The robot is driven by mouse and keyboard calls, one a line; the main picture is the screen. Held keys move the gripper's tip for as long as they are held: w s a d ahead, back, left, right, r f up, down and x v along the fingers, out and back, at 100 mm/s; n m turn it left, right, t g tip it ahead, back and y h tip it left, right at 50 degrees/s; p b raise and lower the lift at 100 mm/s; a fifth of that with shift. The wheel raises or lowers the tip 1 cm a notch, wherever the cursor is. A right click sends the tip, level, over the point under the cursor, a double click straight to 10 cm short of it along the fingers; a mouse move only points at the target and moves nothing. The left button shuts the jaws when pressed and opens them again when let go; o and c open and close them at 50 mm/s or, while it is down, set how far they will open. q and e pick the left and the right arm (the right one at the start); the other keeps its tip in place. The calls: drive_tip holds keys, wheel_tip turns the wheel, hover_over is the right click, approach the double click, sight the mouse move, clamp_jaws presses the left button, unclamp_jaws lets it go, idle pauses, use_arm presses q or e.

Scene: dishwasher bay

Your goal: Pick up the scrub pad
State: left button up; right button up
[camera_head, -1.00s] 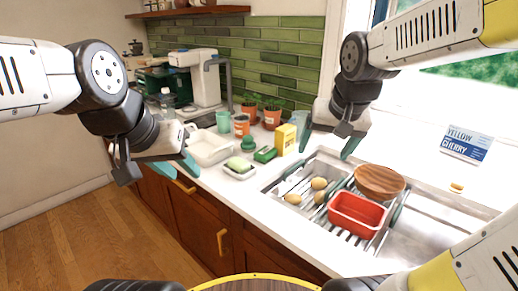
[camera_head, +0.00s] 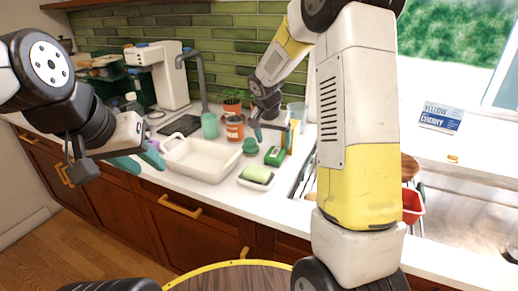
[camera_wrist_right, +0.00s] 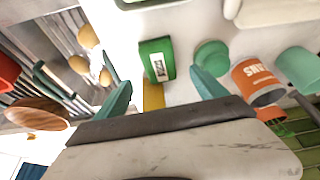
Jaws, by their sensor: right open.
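The scrub pad (camera_head: 275,156), a small dark green block with a white label, lies on the white counter beside the sink. It also shows in the right wrist view (camera_wrist_right: 157,62), ahead of and between my fingertips. My right gripper (camera_head: 273,130) is open and empty, just behind and above the pad and apart from it. Its two teal fingers spread wide in the right wrist view (camera_wrist_right: 163,88). My left gripper (camera_head: 141,160) is open and empty at the left, in front of the counter, far from the pad.
A green round-knobbed item (camera_head: 250,147) and an orange can (camera_head: 235,129) stand left of the pad. A yellow box (camera_wrist_right: 153,95) is close to my right fingers. My right arm hides much of the sink.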

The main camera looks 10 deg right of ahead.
sight(275, 152)
drive_tip(key=shift+w+f, duration=0.2)
drive_tip(key=shift+f, duration=0.2)
drive_tip(key=shift+x, duration=3.55)
drive_tip(key=shift+d+f, duration=0.1)
drive_tip(key=c, duration=1.4)
